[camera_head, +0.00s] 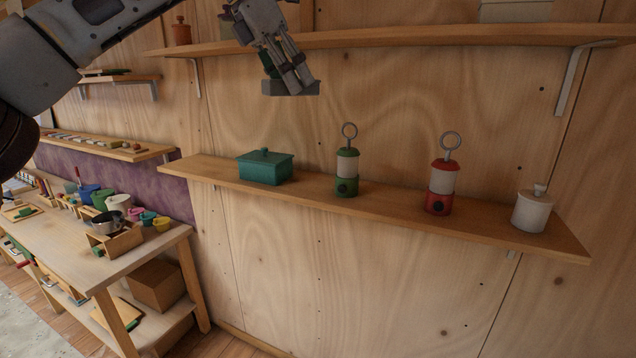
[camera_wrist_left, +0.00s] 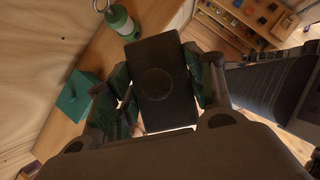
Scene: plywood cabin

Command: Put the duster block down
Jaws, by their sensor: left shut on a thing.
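The duster block (camera_head: 292,89) is a flat grey block held under my left gripper (camera_head: 284,70). My left gripper is shut on it, in the air above the lower wall shelf (camera_head: 390,207) and just below the upper shelf (camera_head: 420,38). In the left wrist view the dark block (camera_wrist_left: 165,95) sits between the two fingers, with a round mark on its face. My right gripper does not show in either view.
The lower shelf holds a teal lidded box (camera_head: 265,170), a green lantern (camera_head: 347,165), a red lantern (camera_head: 441,184) and a white lidded pot (camera_head: 532,211). Bare shelf lies between them. A cluttered workbench (camera_head: 95,258) stands at the lower left.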

